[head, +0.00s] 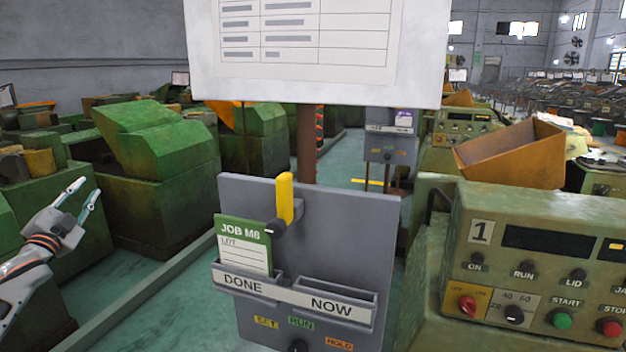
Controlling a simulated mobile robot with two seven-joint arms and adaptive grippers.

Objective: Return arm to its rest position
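My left gripper (83,191) shows at the left edge of the head view, its arm coming in from the lower left. Its two fingers point up and right and stand apart, with nothing between them. It is well left of the grey job board (340,235) and touches nothing that I can see. A green-topped card marked JOB M8 (243,245) stands in the DONE pocket (243,286) of that board. The NOW pocket (333,306) beside it looks empty. My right gripper is not in view.
A yellow lever (285,198) stands upright on the board. A green control panel (540,265) marked 1, with knobs and buttons, fills the right. An orange-brown bin (511,154) is behind it. Green machines (160,150) stand behind my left gripper. A white sheet board (318,45) hangs above.

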